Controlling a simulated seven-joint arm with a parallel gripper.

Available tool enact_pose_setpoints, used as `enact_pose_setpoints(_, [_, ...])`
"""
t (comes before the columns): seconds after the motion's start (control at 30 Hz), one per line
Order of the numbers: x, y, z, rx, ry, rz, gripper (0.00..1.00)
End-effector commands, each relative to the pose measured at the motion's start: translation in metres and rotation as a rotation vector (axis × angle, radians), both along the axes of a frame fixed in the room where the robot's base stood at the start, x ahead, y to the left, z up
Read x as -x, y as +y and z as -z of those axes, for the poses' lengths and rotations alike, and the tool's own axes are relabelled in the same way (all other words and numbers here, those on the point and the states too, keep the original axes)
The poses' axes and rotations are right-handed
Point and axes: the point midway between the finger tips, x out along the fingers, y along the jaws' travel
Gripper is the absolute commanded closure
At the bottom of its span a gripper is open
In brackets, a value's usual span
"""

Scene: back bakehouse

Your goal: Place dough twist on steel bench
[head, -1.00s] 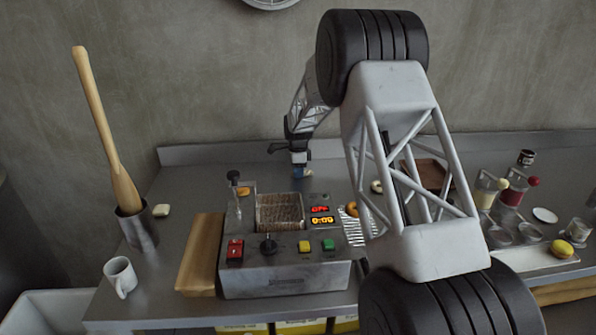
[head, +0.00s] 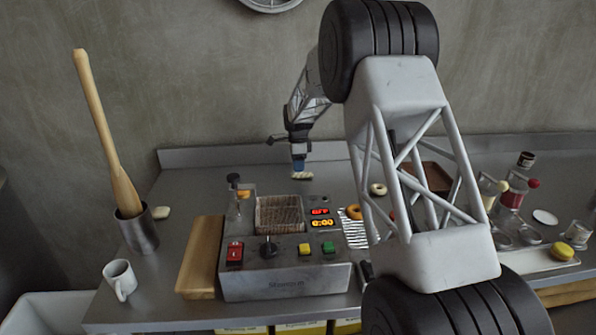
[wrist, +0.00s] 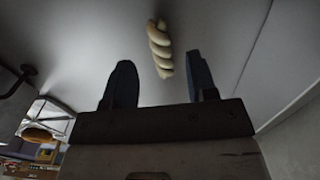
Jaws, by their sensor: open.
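The dough twist (wrist: 159,48) is a pale, braided strip. In the wrist view it lies on the grey steel bench (wrist: 105,35), just past the tips of my gripper (wrist: 160,60) and in line with the gap between them. The two dark fingers stand apart, with nothing clasped between them. In the head view my gripper (head: 299,163) is over the back of the bench (head: 215,180), directly above the pale dough twist (head: 302,176). Any small gap between fingers and twist is too small to tell there.
A control box (head: 285,275) with a basket stands in front of my gripper, with a wooden block (head: 200,255) to its left. Rings (head: 378,189) and a brown tray (head: 436,177) lie to the right. The back-left bench is mostly clear, beside a metal cup (head: 139,234).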

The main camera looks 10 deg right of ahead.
Motion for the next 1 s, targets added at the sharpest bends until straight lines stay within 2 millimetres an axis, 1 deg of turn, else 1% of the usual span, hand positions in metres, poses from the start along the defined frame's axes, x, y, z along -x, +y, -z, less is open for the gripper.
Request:
enact_pose_setpoints(0.03, [0.0,0.0,-0.01,0.0,-0.003,0.0,0.48])
enact_pose_setpoints(0.2, [0.0,0.0,-0.037,0.0,-0.003,0.0,0.48])
enact_pose_setpoints(0.3, [0.0,0.0,-0.052,0.0,-0.002,0.0,0.48])
enact_pose_setpoints(0.43, [0.0,0.0,-0.066,0.0,-0.001,0.0,0.48])
enact_pose_setpoints(0.63, [0.0,0.0,-0.076,0.0,-0.001,0.0,0.48])
enact_pose_setpoints(1.0, [0.0,0.0,-0.077,0.0,0.0,0.0,0.48])
